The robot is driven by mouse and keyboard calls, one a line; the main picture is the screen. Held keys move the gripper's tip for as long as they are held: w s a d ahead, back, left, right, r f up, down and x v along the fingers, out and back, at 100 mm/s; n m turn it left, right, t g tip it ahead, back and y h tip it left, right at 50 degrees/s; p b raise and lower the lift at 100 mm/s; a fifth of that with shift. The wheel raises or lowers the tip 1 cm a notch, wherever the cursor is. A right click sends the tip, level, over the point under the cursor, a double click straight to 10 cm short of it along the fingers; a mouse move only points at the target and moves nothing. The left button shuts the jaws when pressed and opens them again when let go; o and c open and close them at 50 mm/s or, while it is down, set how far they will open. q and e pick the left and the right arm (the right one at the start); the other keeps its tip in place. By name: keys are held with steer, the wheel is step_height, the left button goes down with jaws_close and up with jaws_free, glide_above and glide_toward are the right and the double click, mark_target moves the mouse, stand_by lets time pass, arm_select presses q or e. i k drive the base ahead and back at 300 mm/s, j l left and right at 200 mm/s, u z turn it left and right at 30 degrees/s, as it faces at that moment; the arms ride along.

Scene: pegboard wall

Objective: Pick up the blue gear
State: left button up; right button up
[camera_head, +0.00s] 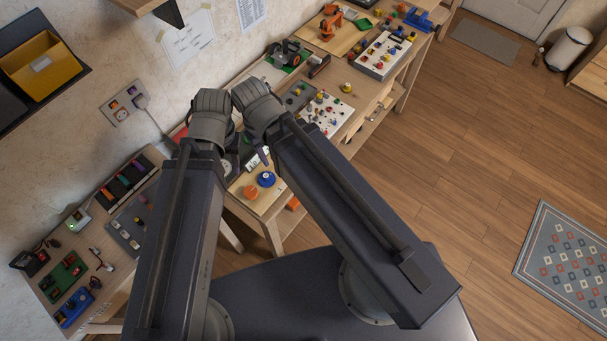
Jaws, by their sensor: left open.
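The blue gear (266,179) lies flat on a light wooden board at the near end of the workbench. It is right beside an orange gear (251,191). My left gripper (254,156) is small and partly hidden between my two forearms, a little beyond the blue gear. It is open and appears apart from the gear. My right arm crosses the bench on the right, and its gripper is hidden behind the arm and wrist.
A white panel of knobs (325,115) and a second button box (384,55) sit farther along the bench. A side bench at left holds several coloured parts and a green board (64,277). A yellow bin (40,66) hangs on the wall. The wooden floor at right is mostly clear.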

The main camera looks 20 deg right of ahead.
mark_target(267, 180)
steer(key=k+z, duration=0.15)
steer(key=z, duration=0.15)
steer(key=k+l+z, duration=0.1)
steer(key=z, duration=0.15)
steer(key=k+l, duration=0.2)
steer(key=k, duration=0.2)
steer(key=k+l, duration=0.2)
steer(key=k, duration=0.2)
